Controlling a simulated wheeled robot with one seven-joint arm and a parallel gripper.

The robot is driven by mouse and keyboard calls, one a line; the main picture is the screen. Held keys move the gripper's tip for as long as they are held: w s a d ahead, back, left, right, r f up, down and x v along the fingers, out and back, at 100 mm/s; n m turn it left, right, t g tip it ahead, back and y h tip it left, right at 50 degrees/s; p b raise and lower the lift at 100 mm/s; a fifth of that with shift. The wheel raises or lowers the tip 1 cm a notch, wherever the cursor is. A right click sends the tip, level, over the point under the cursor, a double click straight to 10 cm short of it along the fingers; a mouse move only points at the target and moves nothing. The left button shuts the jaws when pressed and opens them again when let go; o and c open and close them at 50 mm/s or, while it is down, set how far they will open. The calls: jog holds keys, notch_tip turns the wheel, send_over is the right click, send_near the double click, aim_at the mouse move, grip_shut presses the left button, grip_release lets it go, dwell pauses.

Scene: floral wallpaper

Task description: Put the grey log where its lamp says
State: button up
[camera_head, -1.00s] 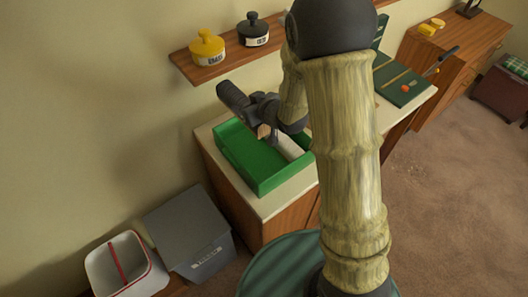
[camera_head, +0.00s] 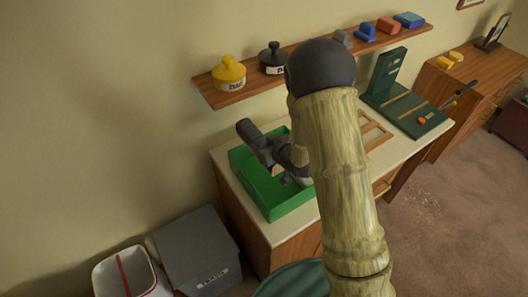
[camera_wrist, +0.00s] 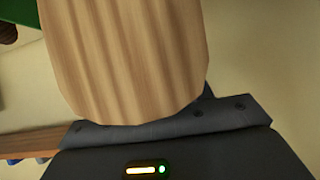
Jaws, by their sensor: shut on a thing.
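The grey log appears to be the dark grey box (camera_wrist: 220,155) with a screwed flange in the wrist view. On its face a small window shows a pale yellow bar and a lit green lamp (camera_wrist: 162,169). A pale wooden finger of my gripper (camera_wrist: 125,60) covers its upper middle; the other finger is hidden. In the head view the log (camera_head: 250,133) looks like a dark block at my gripper (camera_head: 275,168). The gripper is shut on it, over the green tray (camera_head: 245,180). The tray's right part is hidden behind my arm.
A grey bin (camera_head: 195,245) and a white bin with a red stripe (camera_head: 115,275) stand at lower left. A wall shelf (camera_head: 225,96) holds a yellow jar (camera_head: 229,72), a dark jar (camera_head: 272,58) and several blocks. A green stand (camera_head: 410,110) is on the counter.

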jog(key=shift+f+p, duration=0.55)
jog(key=shift+f, duration=1.45)
jog(key=shift+f+b, duration=0.35)
jog(key=shift+b, duration=0.05)
jog(key=shift+f+b, duration=0.3)
jog(key=shift+b, duration=0.05)
jog(key=o, duration=1.4)
jog(key=shift+c, duration=0.2)
jog(key=shift+r, duration=0.15)
